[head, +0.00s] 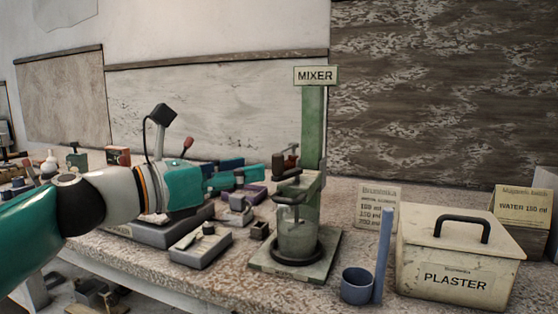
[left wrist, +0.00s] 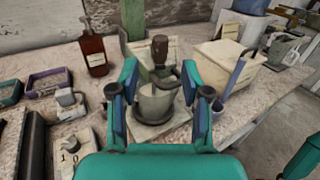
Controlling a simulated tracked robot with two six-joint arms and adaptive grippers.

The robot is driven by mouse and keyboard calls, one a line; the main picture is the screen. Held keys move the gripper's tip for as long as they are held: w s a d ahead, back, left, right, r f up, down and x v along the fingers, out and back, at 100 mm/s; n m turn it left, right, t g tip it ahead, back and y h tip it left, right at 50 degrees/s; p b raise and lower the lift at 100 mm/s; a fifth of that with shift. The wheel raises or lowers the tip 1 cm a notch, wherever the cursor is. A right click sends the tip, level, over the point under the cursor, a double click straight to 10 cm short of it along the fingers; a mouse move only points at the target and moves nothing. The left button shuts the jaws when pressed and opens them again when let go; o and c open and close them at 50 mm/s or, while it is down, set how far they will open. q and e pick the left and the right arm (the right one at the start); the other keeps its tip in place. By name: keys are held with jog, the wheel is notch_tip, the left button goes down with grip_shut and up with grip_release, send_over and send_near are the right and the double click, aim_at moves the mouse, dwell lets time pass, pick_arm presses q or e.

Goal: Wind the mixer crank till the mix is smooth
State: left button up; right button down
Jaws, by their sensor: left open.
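The green mixer (head: 313,130) stands on the bench under a MIXER sign. Its crank has a brown handle (head: 285,163), which also shows in the left wrist view (left wrist: 159,48). Below the crank a clear beaker (head: 298,240) sits on the mixer base; the texture of the mix inside cannot be made out. My left gripper (head: 258,174) is open and empty, just left of the crank. In the left wrist view its two fingers (left wrist: 160,78) point toward the mixer, with the handle beyond and between their tips.
A lidded PLASTER box (head: 450,260) stands right of the mixer, with a blue scoop (head: 358,286) between them. A WATER card (head: 523,206) is at the far right. A brown bottle (left wrist: 93,52) stands behind.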

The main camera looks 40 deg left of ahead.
aim_at(273, 164)
pick_arm(q)
jog(key=x, duration=0.7)
jog(key=shift+w+d, duration=0.1)
jog(key=shift+w, duration=0.25)
jog(key=shift+c, duration=0.3)
grip_shut()
